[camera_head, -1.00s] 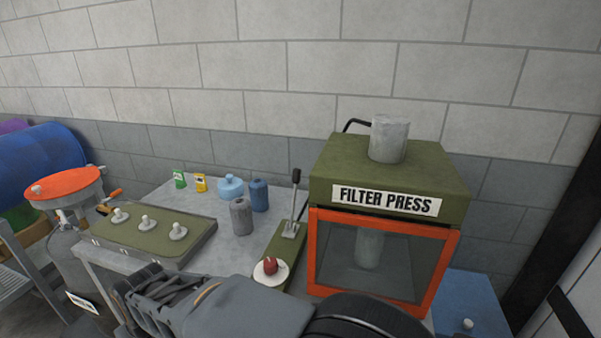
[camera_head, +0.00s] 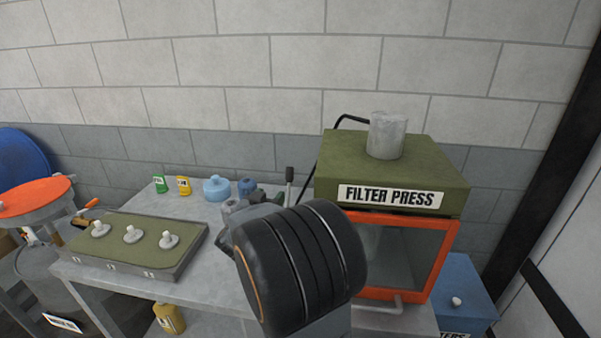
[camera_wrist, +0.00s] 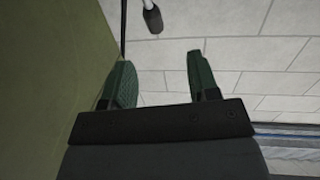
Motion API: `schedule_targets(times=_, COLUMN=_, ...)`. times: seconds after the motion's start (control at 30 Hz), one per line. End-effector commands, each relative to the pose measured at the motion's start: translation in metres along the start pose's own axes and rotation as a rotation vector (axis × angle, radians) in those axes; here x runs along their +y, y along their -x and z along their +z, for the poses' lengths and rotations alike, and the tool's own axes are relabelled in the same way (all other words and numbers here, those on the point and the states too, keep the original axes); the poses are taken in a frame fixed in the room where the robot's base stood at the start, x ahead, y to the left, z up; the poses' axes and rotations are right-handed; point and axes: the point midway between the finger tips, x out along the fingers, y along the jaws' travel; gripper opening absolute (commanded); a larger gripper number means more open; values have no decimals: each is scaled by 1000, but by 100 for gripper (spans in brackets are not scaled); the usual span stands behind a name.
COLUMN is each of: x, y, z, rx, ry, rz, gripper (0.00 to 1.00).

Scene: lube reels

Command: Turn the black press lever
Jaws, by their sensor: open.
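The black press lever (camera_head: 290,175) stands upright just left of the green press marked FILTER PRESS (camera_head: 330,170). Its lower part and base are hidden behind my arm in the head view. In the wrist view the lever's black knob (camera_wrist: 153,20) hangs from the top edge, beyond my fingertips and sideways between them. My gripper (camera_wrist: 160,58) is open, with its two green fingers apart and nothing between them. In the head view my gripper is mostly hidden by my wrist, just left of the lever. I see no contact with the lever.
The press's orange-framed door (camera_head: 447,262) is partly behind my arm. A grey tray with three knobs (camera_head: 135,237) lies on the table's left. A blue jar (camera_head: 216,188) and small green and yellow packs stand at the back. A blue box (camera_head: 460,290) is at right.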

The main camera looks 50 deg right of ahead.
Motion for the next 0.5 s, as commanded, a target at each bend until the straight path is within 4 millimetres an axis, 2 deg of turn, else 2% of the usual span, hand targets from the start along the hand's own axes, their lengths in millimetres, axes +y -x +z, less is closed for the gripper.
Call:
schedule_targets(times=0.13, x=8, y=-6, z=-8, rx=39, ry=38, rz=43, gripper=55)
schedule_targets(times=0.23, x=9, y=-17, z=-8, rx=37, ry=48, rz=43, gripper=55)
schedule_targets(times=0.5, x=12, y=-69, z=-10, rx=35, ry=46, rz=43, gripper=55)
